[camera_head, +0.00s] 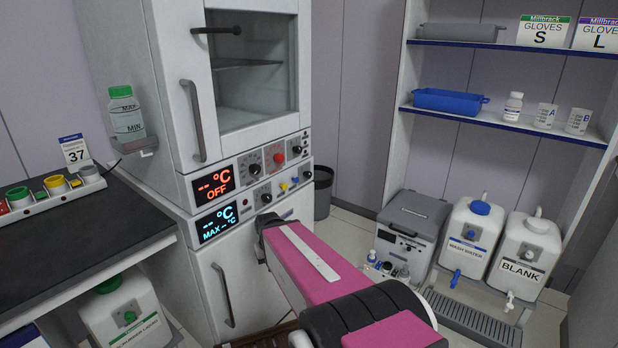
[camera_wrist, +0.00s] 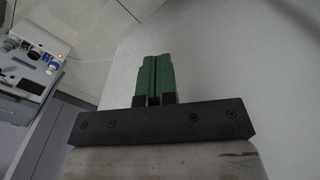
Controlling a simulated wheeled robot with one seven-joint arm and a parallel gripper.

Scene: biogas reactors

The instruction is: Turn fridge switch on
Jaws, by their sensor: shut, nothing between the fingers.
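A tall white cabinet unit (camera_head: 170,60) stands at left centre in the head view. Its upper control strip has a red display reading OFF (camera_head: 213,186), with knobs and a red button (camera_head: 278,157) to its right. The lower strip has a blue display reading MAX (camera_head: 217,222), with a dark knob (camera_head: 265,195) and small yellow controls (camera_head: 284,186). I cannot tell which control is the fridge switch. My arm reaches toward the lower strip and hides my gripper there. In the wrist view my green-fingered gripper (camera_wrist: 154,64) is shut and empty in front of a plain pale surface.
A black-topped bench (camera_head: 70,250) is on the left. A grey box with knobs (camera_head: 412,230) and two white canisters (camera_head: 470,235) stand on the right, below shelves (camera_head: 510,122). A dark bin (camera_head: 322,190) stands beside the cabinet. Door handles (camera_head: 194,120) stick out.

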